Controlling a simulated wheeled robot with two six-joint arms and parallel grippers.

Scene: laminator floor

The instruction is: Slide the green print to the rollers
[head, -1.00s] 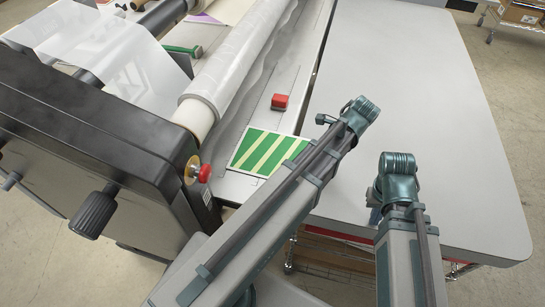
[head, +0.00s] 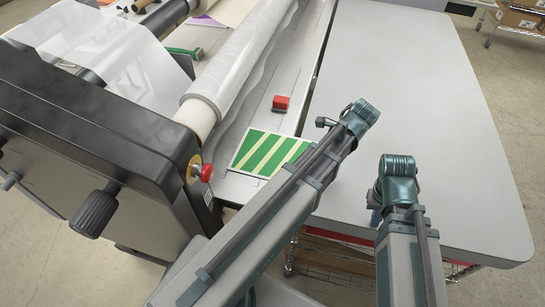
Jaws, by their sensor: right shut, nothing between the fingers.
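The green print (head: 262,152), with pale diagonal stripes, lies flat on the laminator's grey feed bed, near its front end. My left arm crosses its lower right corner in the picture and hides part of it. The roller (head: 206,104), wrapped in clear film, runs along the bed just left of the print; a narrow strip of bed shows between them. My left gripper is not visible. Of my right gripper (head: 374,212), only a small part shows beside my right arm, over the side table. It is shut and empty, apart from the print.
A red block (head: 281,103) sits on the bed beyond the print. A red knob (head: 206,172) and the black end housing (head: 100,125) stand left of it. The grey side table (head: 415,90) is clear apart from my arms above it. A green-handled tool (head: 183,52) lies behind the roller.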

